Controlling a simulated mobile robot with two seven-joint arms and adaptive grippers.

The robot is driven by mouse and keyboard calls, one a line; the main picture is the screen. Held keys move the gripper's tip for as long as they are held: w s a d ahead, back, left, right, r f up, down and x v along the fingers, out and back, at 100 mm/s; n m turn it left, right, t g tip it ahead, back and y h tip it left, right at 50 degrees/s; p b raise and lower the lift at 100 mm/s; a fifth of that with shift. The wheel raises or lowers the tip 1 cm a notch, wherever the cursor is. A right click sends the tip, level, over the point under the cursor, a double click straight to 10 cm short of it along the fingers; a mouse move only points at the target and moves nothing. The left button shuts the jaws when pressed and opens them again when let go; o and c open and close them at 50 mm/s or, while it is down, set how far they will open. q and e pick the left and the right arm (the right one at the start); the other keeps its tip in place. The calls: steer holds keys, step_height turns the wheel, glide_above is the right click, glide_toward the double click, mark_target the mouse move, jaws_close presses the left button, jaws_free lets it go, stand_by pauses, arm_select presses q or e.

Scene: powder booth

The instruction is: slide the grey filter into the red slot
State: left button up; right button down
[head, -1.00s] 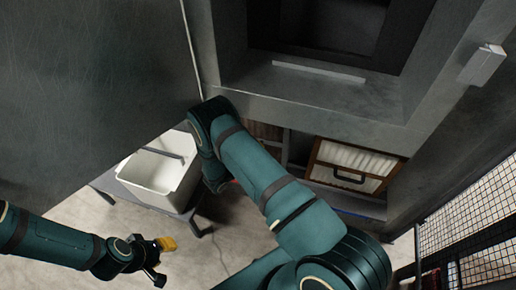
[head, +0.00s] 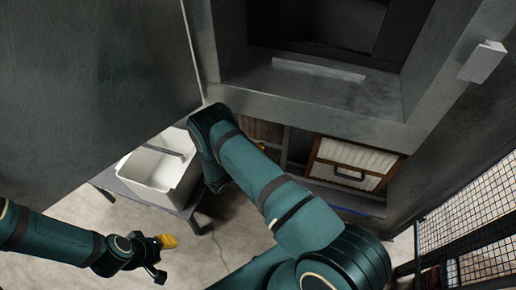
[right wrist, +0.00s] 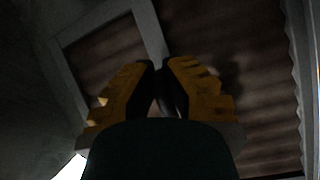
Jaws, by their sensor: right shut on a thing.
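My right gripper (right wrist: 167,88) is shut on a dark handle in the right wrist view. A grey frame (right wrist: 88,28) and brownish pleats (right wrist: 262,55) lie right behind the fingers; they look like the grey filter, dimly lit. In the head view my right arm hides most of this gripper; a bit of yellow finger (head: 260,146) shows below a brownish pleated panel (head: 262,130) in the booth's lower left bay. I cannot make out the red slot. My left gripper (head: 163,258) is open and empty, low over the floor at the left.
A wood-framed filter with white pleats and a black handle (head: 351,175) sits in the lower right bay. A white basin (head: 151,168) on a grey stand is left of my right arm. A mesh fence (head: 470,222) stands at the right.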

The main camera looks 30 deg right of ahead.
stand_by(0.3)
steer(key=c, duration=1.1)
jaws_free()
steer(key=shift+o, duration=0.2)
steer(key=shift+a, duration=0.1)
steer(key=v, duration=1.1)
steer(key=shift+a, duration=0.45)
steer(key=shift+s+f, duration=0.1)
